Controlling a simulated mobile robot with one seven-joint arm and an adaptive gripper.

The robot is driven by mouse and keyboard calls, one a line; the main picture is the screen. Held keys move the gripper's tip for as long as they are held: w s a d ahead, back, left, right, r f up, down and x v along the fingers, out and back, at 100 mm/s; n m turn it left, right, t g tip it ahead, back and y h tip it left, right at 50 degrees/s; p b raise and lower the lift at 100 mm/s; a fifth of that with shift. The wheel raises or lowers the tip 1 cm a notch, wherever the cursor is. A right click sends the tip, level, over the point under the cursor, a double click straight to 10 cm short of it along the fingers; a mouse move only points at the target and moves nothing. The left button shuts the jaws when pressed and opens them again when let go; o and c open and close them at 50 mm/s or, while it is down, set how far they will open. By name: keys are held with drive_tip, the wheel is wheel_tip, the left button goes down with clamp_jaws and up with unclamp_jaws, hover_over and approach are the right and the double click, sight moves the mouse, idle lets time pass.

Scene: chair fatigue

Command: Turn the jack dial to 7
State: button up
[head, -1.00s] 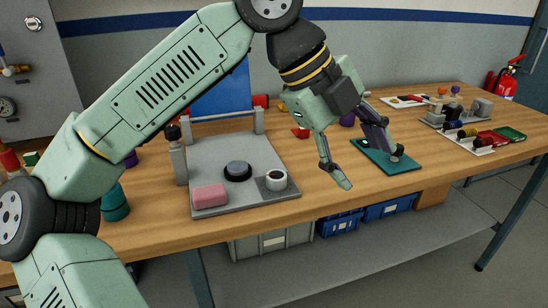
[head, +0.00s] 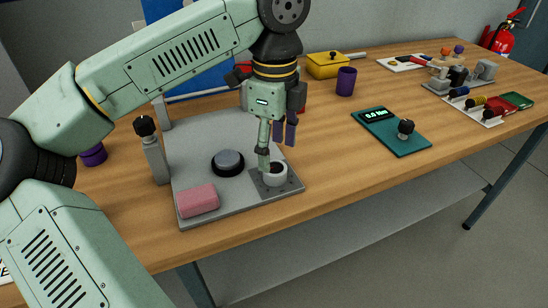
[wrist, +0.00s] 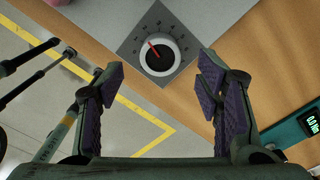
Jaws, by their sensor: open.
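The jack dial (head: 274,176) is a white round knob with a dark top, at the front right corner of the grey base plate (head: 190,145). In the wrist view the dial (wrist: 160,53) sits on a dark square plate with marks around it.
On the plate are a pink block (head: 198,200), a dark round pad (head: 228,163) and a post with a black knob (head: 150,150). A teal scale (head: 392,135) lies to the right, with bare wood between. The table's front edge is close to the plate.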

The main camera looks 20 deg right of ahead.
sight(275, 167)
drive_tip(key=shift+f+p, duration=0.3)
drive_tip(key=shift+f, duration=1.95)
drive_tip(key=c, duration=1.2)
